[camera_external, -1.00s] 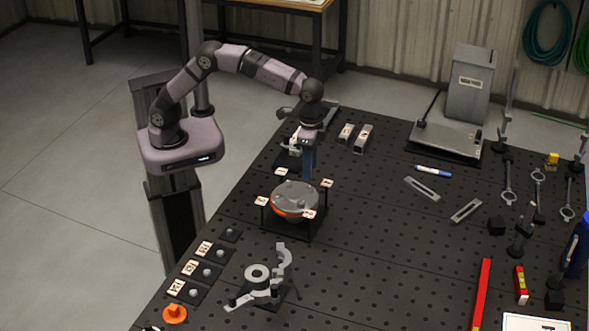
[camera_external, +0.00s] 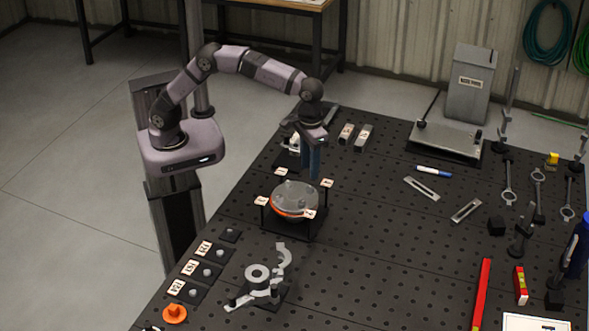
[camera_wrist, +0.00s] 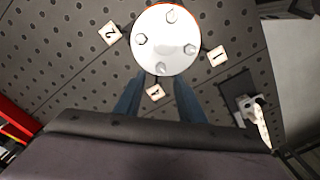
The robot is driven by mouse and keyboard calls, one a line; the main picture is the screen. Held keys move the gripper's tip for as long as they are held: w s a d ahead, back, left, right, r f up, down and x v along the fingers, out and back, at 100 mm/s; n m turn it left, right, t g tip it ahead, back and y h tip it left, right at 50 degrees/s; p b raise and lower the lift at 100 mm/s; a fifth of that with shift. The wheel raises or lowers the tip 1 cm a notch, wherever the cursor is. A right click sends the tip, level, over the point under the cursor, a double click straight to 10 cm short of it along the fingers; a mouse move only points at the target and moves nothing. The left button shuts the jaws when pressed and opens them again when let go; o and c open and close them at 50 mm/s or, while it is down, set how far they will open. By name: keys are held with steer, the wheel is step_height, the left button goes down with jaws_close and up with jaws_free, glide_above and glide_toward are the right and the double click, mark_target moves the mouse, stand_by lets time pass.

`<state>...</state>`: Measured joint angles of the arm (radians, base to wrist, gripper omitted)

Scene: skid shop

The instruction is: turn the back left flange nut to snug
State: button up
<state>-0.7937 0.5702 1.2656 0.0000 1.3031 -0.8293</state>
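The flange (camera_external: 296,203) is a round grey disc with an orange rim, held on a low black stand (camera_external: 299,234) on the bench. In the wrist view the flange (camera_wrist: 165,40) shows its pale top with several hex nuts: a top nut (camera_wrist: 171,16), a left nut (camera_wrist: 141,39), a right nut (camera_wrist: 190,49) and a bottom nut (camera_wrist: 161,68). I cannot tell for sure which is the back left one. My gripper (camera_external: 309,176) points down above the flange's far side.
Numbered tags, such as tag 4 (camera_wrist: 154,93) and tag 1 (camera_wrist: 217,56), stand around the flange. A grey clamp-like fixture (camera_external: 258,274) is in front, with a row of labelled pads (camera_external: 207,272) to its left.

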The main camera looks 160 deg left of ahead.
mark_target(309, 188)
steer(key=n, duration=0.3)
steer(key=shift+n, duration=0.4)
steer(key=shift+f, duration=0.1)
steer(key=shift+f+p, duration=1.1)
steer(key=shift+f, duration=2.5)
jaws_close()
